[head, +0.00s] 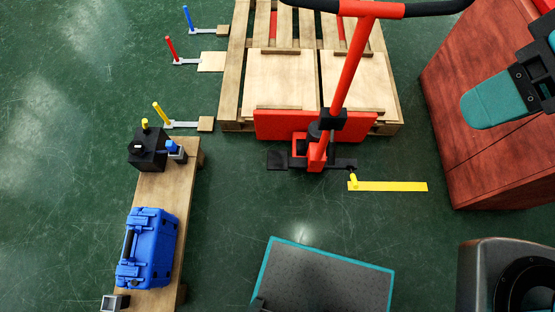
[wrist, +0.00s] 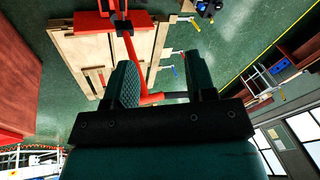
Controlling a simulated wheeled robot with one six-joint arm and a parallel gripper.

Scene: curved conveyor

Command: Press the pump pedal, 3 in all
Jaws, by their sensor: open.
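A red pallet truck (head: 315,125) with a tilted red handle stands at the near side of a wooden pallet (head: 228,75). At its base a flat black pedal-like plate (head: 277,159) sticks out to the left, and a dark bar (head: 345,163) sticks out to the right. I cannot tell how far the plate is pressed. My gripper (wrist: 160,82) is open and empty in the wrist view, with the red handle seen beyond its teal fingers. In the head view, a teal finger (head: 492,104) shows at the right, well away from the plate and above the reddish cabinet.
A wooden bench (head: 158,195) at left holds a blue case (head: 148,248) and a black device (head: 148,147). A yellow floor strip (head: 390,186) lies right of the truck. A grey mat with teal edges (head: 325,277) is in front. A reddish cabinet (head: 470,150) stands at right.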

